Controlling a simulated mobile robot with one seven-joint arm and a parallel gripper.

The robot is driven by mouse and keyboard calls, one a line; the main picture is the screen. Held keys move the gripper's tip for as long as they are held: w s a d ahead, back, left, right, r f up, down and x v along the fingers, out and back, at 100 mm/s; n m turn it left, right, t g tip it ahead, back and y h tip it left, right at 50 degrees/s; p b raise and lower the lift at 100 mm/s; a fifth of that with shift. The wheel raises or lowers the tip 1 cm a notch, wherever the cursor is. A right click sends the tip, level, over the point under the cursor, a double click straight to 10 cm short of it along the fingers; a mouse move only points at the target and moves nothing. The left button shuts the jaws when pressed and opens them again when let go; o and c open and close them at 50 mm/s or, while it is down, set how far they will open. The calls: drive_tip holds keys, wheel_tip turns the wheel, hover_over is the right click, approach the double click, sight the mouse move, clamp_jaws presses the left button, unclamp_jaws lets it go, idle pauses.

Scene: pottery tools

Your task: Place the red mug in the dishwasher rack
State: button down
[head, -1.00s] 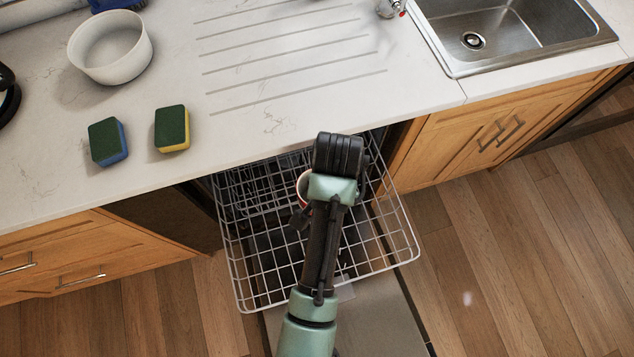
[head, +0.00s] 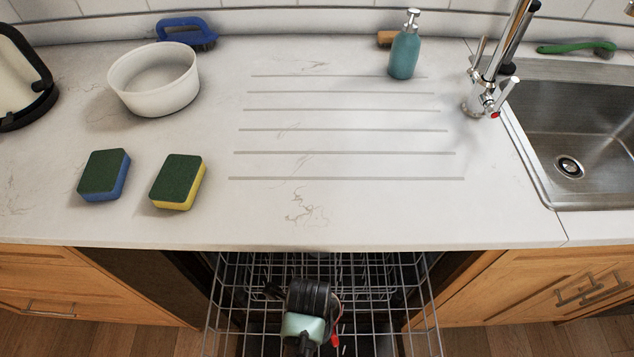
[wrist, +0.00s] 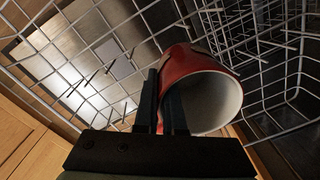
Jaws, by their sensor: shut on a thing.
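My gripper (wrist: 168,98) is shut on the red mug (wrist: 188,62) in the wrist view, with its fingers at the mug's wall. The mug is tilted, with its white inside facing the camera. The wires of the dishwasher rack (wrist: 237,52) surround it in that view; I cannot tell whether the mug touches them. In the head view my gripper is seen from above over the pulled-out rack (head: 425,300), its fingertips hidden. Only a small red part of the mug (head: 334,341) shows there, beside my wrist.
The counter edge (head: 300,246) overhangs the back of the rack. On the counter are a white bowl (head: 155,90), two sponges (head: 104,175) (head: 178,182), a blue brush (head: 187,33) and a soap bottle (head: 404,52). The sink (head: 600,125) is at right. The counter's ridged middle is clear.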

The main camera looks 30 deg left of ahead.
drive_tip(key=shift+f+b, duration=0.7)
drive_tip(key=shift+f, duration=2.3)
drive_tip(key=shift+f, duration=0.15)
drive_tip(key=c, duration=1)
unclamp_jaws()
wheel_tip(320, 180, up, 12)
drive_tip(key=p, duration=0.3)
drive_tip(key=shift+s, duration=0.15)
